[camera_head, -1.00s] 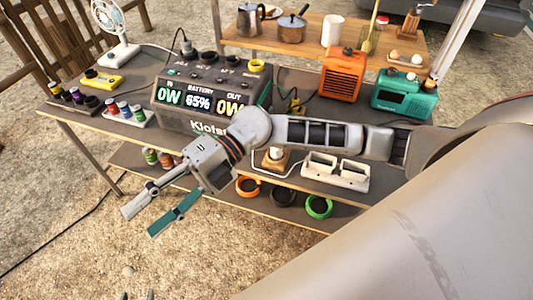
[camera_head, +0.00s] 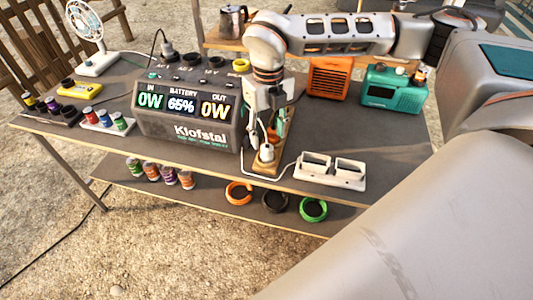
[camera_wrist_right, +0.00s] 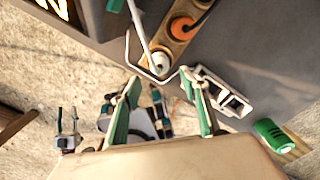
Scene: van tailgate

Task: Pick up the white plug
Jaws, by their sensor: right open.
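The white plug (camera_head: 267,154) stands on a wooden block (camera_head: 266,168) at the front edge of the table, right of the power station. It also shows in the wrist view (camera_wrist_right: 160,61), with a white cable running from it. My right gripper (camera_head: 268,130) points down just above the plug. In the wrist view its green-padded fingers (camera_wrist_right: 160,84) are spread, with the plug beyond the fingertips and nothing held between them. The head view partly hides the fingers behind the wrist.
The power station (camera_head: 190,115) stands left of the block, close to my right gripper. A white double-slot holder (camera_head: 331,170) lies to the right. An orange plug (camera_wrist_right: 183,28) shares the block. An orange heater (camera_head: 328,78) and a teal radio (camera_head: 392,92) stand behind.

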